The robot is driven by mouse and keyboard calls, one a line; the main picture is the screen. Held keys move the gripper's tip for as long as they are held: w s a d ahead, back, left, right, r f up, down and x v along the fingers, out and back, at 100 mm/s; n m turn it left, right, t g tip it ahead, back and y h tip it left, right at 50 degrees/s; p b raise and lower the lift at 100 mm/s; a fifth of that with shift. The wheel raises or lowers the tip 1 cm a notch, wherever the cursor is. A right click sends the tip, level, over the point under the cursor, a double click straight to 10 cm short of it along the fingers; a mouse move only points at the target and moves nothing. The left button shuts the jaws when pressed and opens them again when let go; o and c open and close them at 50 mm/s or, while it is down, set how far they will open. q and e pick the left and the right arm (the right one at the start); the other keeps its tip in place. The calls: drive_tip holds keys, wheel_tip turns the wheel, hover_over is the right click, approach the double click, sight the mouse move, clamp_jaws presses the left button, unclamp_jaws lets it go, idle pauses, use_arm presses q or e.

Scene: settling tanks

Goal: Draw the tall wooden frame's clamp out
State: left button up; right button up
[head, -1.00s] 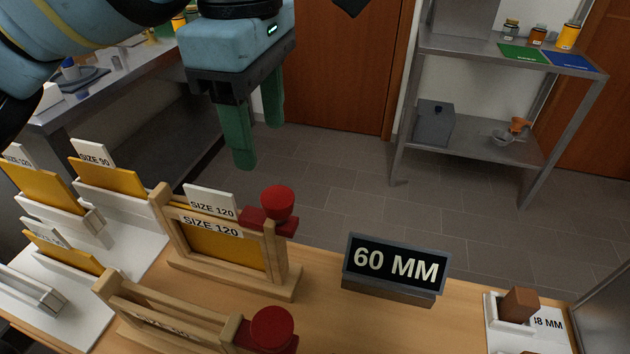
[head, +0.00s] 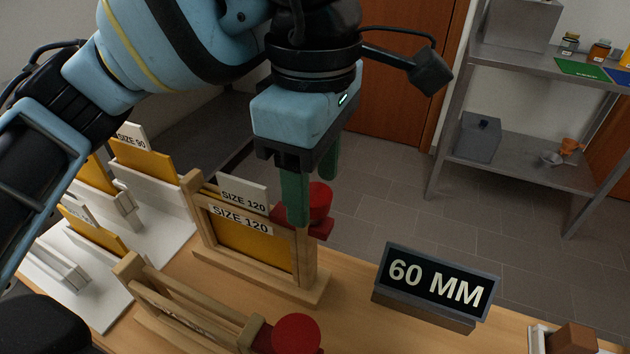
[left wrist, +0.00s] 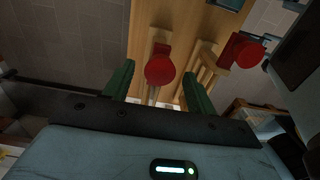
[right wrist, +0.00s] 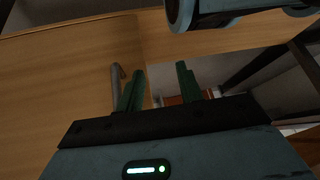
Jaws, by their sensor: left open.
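The tall wooden frame (head: 307,260) stands upright on the table, holding a yellow panel (head: 240,245) behind a SIZE 120 label. Its red clamp (head: 321,203) sits at the frame's right post. My left gripper (head: 312,198) is open, pointing down at the clamp, with one green finger in front of the clamp and partly hiding it. In the left wrist view the round red clamp knob (left wrist: 160,70) lies between the spread fingers (left wrist: 158,88); I cannot tell whether they touch it. My right gripper (right wrist: 158,78) is open and empty in its wrist view.
A lower wooden frame (head: 185,305) with another red knob (head: 297,334) stands in front. A 60 MM sign (head: 435,280) is to the right. White holders with yellow panels (head: 142,168) fill the left. A brown block (head: 572,338) is at the lower right.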

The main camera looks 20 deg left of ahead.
use_arm(q)
drive_tip(key=shift+f, duration=0.4)
drive_tip(key=shift+c, duration=0.5)
clamp_jaws()
drive_tip(key=d, duration=0.4)
drive_tip(key=shift+s+d+p, duration=0.1)
drive_tip(key=shift+d+p, duration=0.05)
drive_tip(key=shift+p, duration=0.25)
